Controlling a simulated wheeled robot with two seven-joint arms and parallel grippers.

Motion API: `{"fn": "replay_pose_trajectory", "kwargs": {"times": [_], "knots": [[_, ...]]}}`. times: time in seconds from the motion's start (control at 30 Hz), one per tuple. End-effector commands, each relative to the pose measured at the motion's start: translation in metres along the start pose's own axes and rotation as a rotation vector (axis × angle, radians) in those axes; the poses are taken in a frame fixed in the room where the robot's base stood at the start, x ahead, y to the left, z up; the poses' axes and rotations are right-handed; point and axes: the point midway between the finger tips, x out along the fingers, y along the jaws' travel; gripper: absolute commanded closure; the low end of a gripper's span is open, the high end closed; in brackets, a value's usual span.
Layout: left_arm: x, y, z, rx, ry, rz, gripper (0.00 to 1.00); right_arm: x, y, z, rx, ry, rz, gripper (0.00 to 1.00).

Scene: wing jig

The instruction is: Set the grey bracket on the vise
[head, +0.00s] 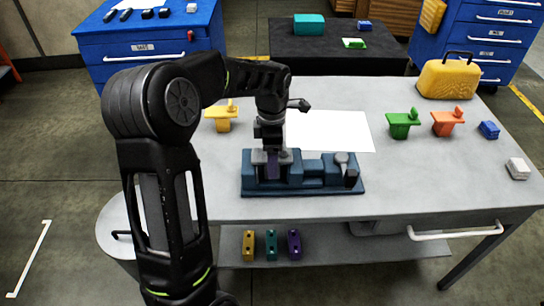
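The blue vise (316,172) lies on the grey table, left of its middle. My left gripper (270,147) points down right over the vise's left part. A small grey part, which looks like the grey bracket (258,158), is directly under the fingertips at the vise's left end. My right gripper is not in view.
A white sheet (330,130) lies behind the vise. A yellow bracket (222,122) stands behind-left, green (401,128) and orange (445,126) brackets to the right. A yellow case (447,78) and small blocks sit at the right edge. Yellow, teal and purple blocks lie on the lower shelf (340,246).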

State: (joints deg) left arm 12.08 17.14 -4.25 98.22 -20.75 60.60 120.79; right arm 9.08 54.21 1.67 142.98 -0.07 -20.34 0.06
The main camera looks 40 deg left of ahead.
Motion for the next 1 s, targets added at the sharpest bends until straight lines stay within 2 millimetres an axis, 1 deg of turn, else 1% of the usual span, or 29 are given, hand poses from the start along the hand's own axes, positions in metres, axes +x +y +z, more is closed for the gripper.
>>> {"fn": "replay_pose_trajectory", "kwargs": {"times": [0.17,0.23,0.27,0.37,0.47,0.7,0.8,0.9,1.0], "knots": [[-0.002,0.0,0.0,0.0,0.0,0.0,0.27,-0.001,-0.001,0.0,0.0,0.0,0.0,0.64],[-0.006,0.0,0.0,0.0,0.0,0.001,0.27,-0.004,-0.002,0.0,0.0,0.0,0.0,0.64],[-0.006,0.001,0.0,0.0,-0.001,0.002,0.27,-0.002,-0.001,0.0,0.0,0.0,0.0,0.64],[-0.016,0.001,0.0,0.0,-0.001,0.003,0.27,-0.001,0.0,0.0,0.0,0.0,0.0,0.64],[-0.033,0.001,0.0,0.0,-0.002,0.005,0.27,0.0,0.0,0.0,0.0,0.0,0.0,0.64],[-0.084,0.001,0.001,0.0,-0.001,0.004,0.27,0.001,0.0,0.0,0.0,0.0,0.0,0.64],[-0.102,0.001,0.001,-0.001,-0.002,0.004,0.27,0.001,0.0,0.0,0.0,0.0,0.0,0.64],[-0.115,0.001,0.001,0.0,-0.001,0.003,0.27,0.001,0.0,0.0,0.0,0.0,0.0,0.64],[-0.122,0.0,0.0,0.0,-0.001,0.001,0.27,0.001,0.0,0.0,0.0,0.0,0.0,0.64]]}}
